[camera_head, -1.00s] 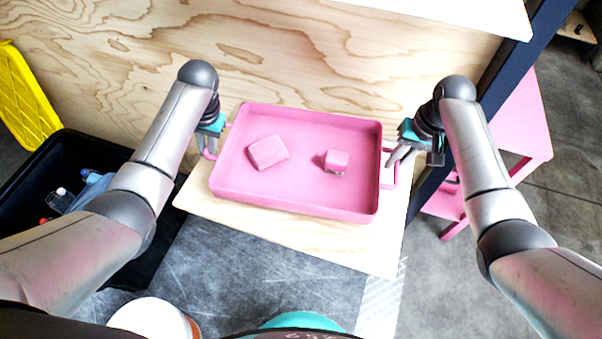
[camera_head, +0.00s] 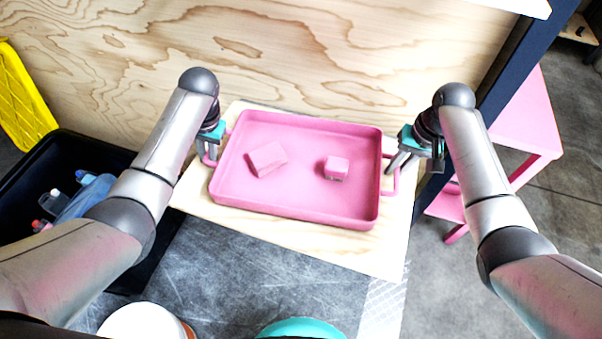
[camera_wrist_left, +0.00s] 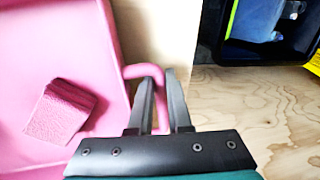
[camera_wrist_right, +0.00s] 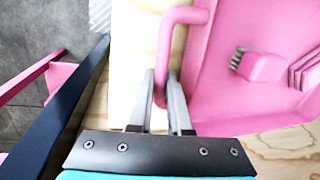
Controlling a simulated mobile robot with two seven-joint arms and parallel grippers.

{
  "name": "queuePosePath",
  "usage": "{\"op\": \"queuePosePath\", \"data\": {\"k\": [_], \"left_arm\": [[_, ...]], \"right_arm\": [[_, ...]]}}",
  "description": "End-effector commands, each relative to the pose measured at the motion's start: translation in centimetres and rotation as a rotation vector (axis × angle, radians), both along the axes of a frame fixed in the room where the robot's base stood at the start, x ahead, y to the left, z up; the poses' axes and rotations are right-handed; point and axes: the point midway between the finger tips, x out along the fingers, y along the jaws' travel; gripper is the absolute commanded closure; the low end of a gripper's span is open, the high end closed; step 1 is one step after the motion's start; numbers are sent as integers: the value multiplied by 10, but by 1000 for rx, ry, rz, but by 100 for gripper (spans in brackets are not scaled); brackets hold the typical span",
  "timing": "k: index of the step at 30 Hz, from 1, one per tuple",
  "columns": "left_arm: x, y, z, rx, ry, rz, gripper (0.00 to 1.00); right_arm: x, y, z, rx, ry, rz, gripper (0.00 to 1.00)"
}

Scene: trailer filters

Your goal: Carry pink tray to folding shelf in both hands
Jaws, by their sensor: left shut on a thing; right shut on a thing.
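My left gripper (camera_head: 210,160) is shut on the tray's left handle, which shows between the fingers in the left wrist view (camera_wrist_left: 160,92). My right gripper (camera_head: 390,168) is shut on the right handle, also seen in the right wrist view (camera_wrist_right: 163,80). I cannot tell whether the tray touches the board.
The pale wooden board (camera_head: 385,255) ends at a front edge above grey floor. A black bin (camera_head: 20,190) with bottles stands at the left, near a yellow crate (camera_head: 22,100). A dark post (camera_head: 505,75) and pink shelf unit (camera_head: 525,125) stand at the right. Plywood rises behind.

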Motion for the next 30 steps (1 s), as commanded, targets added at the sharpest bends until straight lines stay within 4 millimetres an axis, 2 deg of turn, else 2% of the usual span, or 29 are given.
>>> {"op": "queuePosePath", "data": {"k": [4, 5, 12, 23, 26, 30], "left_arm": [[0, 0, -8, 1, -1, 1, 100], [0, 0, -7, 0, 0, 0, 80], [0, 0, -5, 0, 0, 0, 53], [1, -1, 0, 0, -3, -1, 53], [1, -3, 12, -1, -5, -1, 53], [1, -9, 41, -1, -8, -2, 53]], "right_arm": [[0, 0, -8, 0, -2, 0, 100], [0, 0, -7, 0, 0, 0, 80], [0, 0, -6, 0, 0, 0, 53], [0, 0, -6, 0, 0, 0, 53], [0, 0, -6, 0, 0, 0, 53], [0, 0, -5, 0, 0, 0, 53]]}}
